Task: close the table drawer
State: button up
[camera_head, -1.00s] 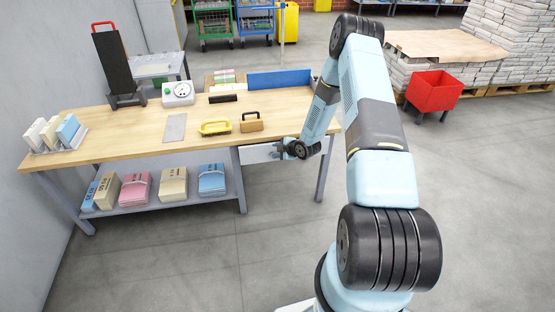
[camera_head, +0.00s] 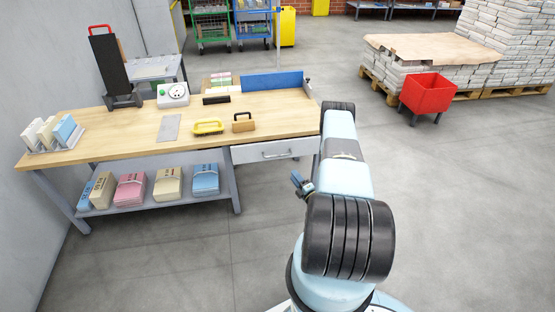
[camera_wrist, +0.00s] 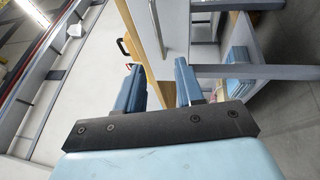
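The wooden-topped table (camera_head: 135,138) stands at the left. Its white drawer (camera_head: 252,154) is under the right end of the top, with a grey bar handle (camera_head: 281,154) on the front. The drawer front looks about level with the table's front edge; I cannot tell whether a small gap remains. My gripper (camera_head: 302,186) is in front of and below the drawer, apart from it. In the wrist view my gripper (camera_wrist: 160,88) has its two blue fingers spread with nothing held between them. The pale drawer front (camera_wrist: 175,28) shows beyond the fingers, turned sideways.
On the tabletop are a yellow-handled tool (camera_head: 208,127), a wooden block with a dark handle (camera_head: 243,124) and a white device with a dial (camera_head: 173,95). Paper bundles (camera_head: 168,184) lie on the lower shelf. A red bin (camera_head: 428,94) stands right. Floor before the table is clear.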

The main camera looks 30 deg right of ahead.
aim_at(280, 158)
jog(key=x, duration=1.3)
jog(key=shift+w+a+r, duration=0.1)
jog(key=shift+w, duration=0.1)
jog(key=shift+c, duration=0.5)
grip_shut()
